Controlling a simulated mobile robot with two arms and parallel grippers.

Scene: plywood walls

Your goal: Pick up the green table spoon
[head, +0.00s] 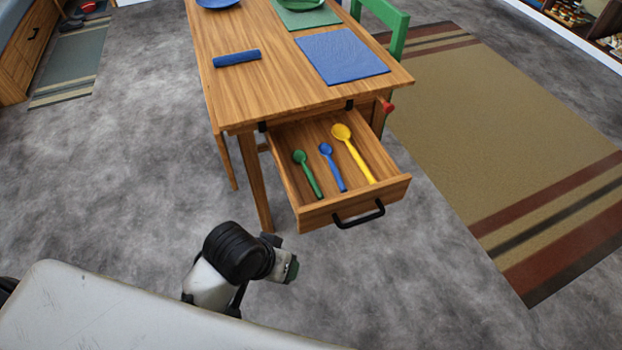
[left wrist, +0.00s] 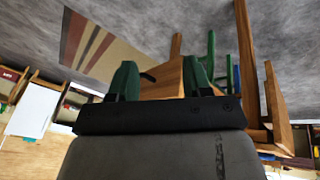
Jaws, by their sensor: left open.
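The green table spoon (head: 308,174) lies in the open drawer (head: 392,187) of the wooden table, leftmost of three spoons, with its bowl toward the table. My left gripper (head: 291,269) is below and in front of the drawer in the head view, apart from it and empty. In the left wrist view the left gripper (left wrist: 162,78) shows two green fingers spread apart, with the wooden drawer or table beyond them. No spoon can be made out in that view. My right gripper does not show.
A blue spoon (head: 333,168) and a larger yellow spoon (head: 353,152) lie beside the green one. The drawer has a black handle (head: 358,214). The table (head: 270,88) holds a rolled blue cloth (head: 237,58) and a blue mat (head: 341,57). A green chair (head: 391,25) stands behind. The grey floor in front is clear.

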